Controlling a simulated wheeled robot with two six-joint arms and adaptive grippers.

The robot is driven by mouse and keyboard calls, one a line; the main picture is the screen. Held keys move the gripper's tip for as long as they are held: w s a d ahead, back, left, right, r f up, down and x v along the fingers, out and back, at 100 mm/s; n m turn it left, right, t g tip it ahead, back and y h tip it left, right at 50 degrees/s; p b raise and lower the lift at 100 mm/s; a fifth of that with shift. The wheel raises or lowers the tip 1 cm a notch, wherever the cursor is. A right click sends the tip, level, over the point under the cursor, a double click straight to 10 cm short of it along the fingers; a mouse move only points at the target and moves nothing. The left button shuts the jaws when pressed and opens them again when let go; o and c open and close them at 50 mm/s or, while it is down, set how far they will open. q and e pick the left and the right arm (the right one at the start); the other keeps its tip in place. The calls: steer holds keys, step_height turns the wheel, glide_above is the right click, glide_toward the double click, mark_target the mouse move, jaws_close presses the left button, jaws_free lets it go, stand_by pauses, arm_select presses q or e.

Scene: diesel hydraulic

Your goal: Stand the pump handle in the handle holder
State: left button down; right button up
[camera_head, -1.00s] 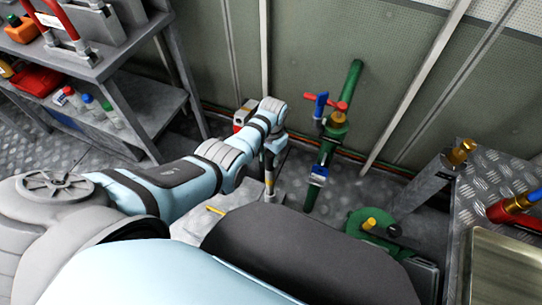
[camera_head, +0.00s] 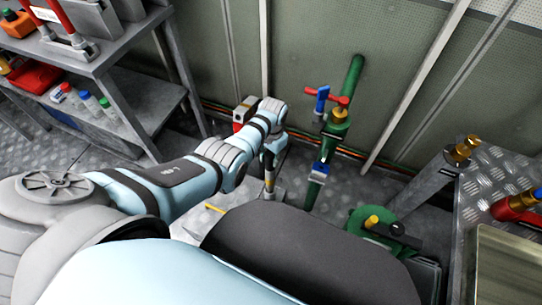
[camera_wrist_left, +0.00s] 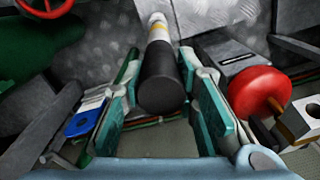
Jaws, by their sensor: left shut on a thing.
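My left gripper (camera_head: 270,163) points down near the wall, left of the green pipe. In the left wrist view it is shut on the pump handle (camera_wrist_left: 160,88), a rod with a black grip and yellow and white bands. The grip's round end faces the wrist camera between the teal finger pads. In the head view the lower part of the handle (camera_head: 269,184) shows below the fingers, roughly upright. I cannot make out the handle holder, nor whether the handle's lower end touches anything. My right gripper is out of view.
The green pipe (camera_head: 327,150) with red and blue valve levers stands close on the right. A red and grey box (camera_head: 244,113) is behind the gripper. A metal shelf (camera_head: 150,110) stands left. A green pump-like unit (camera_head: 372,226) and a metal bench (camera_head: 500,170) are right.

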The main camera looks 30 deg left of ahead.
arm_select(q)
steer(key=shift+f+b, duration=1.2)
steer(key=shift+f, duration=0.15)
steer(key=c, duration=1.2)
jaws_free()
steer(key=shift+r, duration=0.1)
step_height(320, 180, up, 12)
steer(key=shift+d+f, duration=0.1)
steer(key=shift+d, duration=0.05)
